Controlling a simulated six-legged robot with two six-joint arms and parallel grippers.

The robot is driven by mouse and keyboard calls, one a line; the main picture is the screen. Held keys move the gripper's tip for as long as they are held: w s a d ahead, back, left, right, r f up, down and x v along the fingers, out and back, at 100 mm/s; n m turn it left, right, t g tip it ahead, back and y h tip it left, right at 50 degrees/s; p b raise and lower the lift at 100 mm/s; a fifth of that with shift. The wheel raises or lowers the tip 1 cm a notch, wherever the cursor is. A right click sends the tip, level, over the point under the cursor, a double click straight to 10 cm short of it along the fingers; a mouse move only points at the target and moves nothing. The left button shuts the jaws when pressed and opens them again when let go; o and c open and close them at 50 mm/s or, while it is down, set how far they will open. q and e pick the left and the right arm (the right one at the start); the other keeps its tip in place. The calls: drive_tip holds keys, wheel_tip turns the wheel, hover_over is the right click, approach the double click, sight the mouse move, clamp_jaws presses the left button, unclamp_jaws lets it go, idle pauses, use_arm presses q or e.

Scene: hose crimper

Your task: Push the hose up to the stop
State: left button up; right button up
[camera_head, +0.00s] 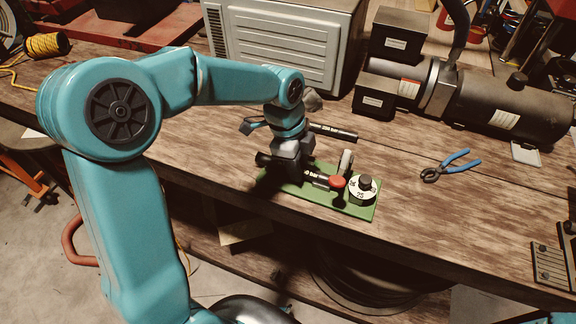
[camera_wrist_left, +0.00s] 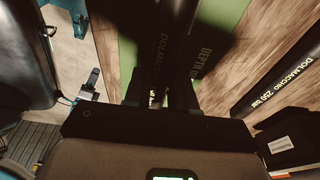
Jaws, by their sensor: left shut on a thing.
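My left gripper (camera_head: 288,166) reaches down over the left part of the green base plate (camera_head: 352,209). In the left wrist view the gripper (camera_wrist_left: 162,97) is shut on a black hose (camera_wrist_left: 168,40) with pale lettering. In the head view the hose (camera_head: 316,177) lies low over the plate and points right, towards a red part (camera_head: 337,182). A white dial with a black knob (camera_head: 362,190) stands right of the red part. The stop cannot be made out, and I cannot tell whether the hose touches anything at its far end. My right gripper is not in view.
A second black hose (camera_head: 333,131) lies on the bench (camera_head: 420,215) behind the plate; it also shows in the left wrist view (camera_wrist_left: 278,76). Blue-handled pliers (camera_head: 450,166) lie to the right. A large dark machine (camera_head: 500,105) and a grey case (camera_head: 285,42) stand behind.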

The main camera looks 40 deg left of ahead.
use_arm(q)
drive_tip(key=shift+w+d, duration=0.15)
drive_tip(key=shift+d, duration=0.6)
idle(0.3)
drive_tip(key=o, duration=1.8)
drive_tip(key=shift+r+p, duration=3.5)
drive_tip(key=shift+r, duration=1.1)
drive_tip(key=shift+f, duration=0.1)
